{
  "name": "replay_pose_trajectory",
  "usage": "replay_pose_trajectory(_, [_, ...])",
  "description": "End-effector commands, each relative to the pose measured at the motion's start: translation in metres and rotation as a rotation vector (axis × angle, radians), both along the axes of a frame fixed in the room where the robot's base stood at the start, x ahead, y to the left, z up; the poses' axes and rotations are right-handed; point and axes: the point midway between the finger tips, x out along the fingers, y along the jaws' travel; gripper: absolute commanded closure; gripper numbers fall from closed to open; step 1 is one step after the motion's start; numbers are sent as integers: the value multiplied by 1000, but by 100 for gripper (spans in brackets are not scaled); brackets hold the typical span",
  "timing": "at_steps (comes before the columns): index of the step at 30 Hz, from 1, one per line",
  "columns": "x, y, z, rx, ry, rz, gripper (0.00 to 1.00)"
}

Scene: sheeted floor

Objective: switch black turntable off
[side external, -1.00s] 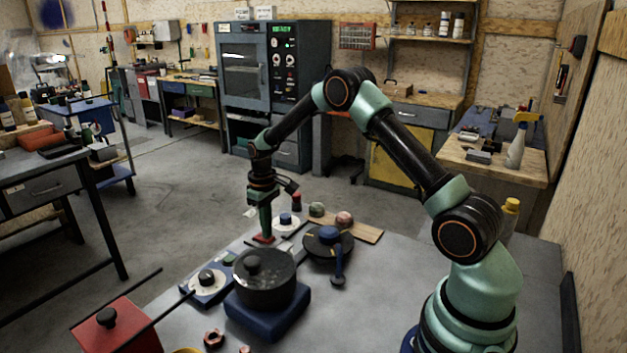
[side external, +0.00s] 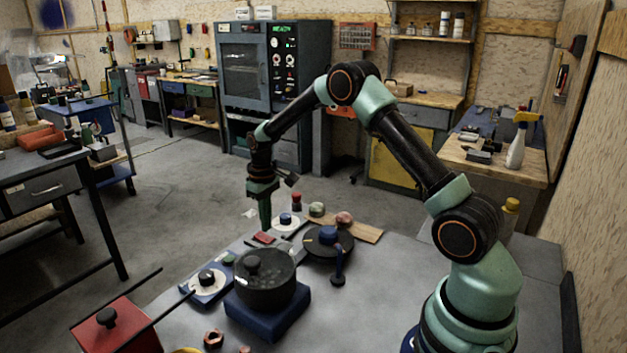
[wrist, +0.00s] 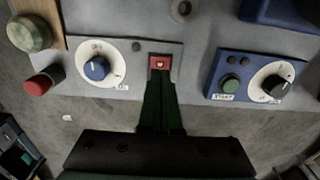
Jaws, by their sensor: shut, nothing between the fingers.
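The black turntable (side external: 328,243), a round dark platter with a blue hub and an arm-like lever, sits on the grey table right of the black pot. A red switch (side external: 264,238) lies on the grey panel to its left. In the wrist view the red switch (wrist: 160,62) shows in a dark frame, between a blue dial and a blue control box. My gripper (side external: 266,226) points down, shut and empty, just above the red switch. In the wrist view its fingertips (wrist: 159,80) lie at the switch's near edge. I cannot tell which way the switch is tilted.
A white-faced blue dial (wrist: 96,68) and a red knob (wrist: 38,84) are left of the switch. The blue box (wrist: 222,78) with a green button is right. A black pot (side external: 264,285) stands on a blue base nearby. The table's right side is clear.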

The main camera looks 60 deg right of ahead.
Motion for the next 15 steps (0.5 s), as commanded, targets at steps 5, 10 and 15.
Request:
replay_pose_trajectory(5, [1,0,14,-1,-2,0,100])
replay_pose_trajectory(10, [1,0,26,-1,-2,0,100])
replay_pose_trajectory(15, [1,0,38,-1,-2,0,100])
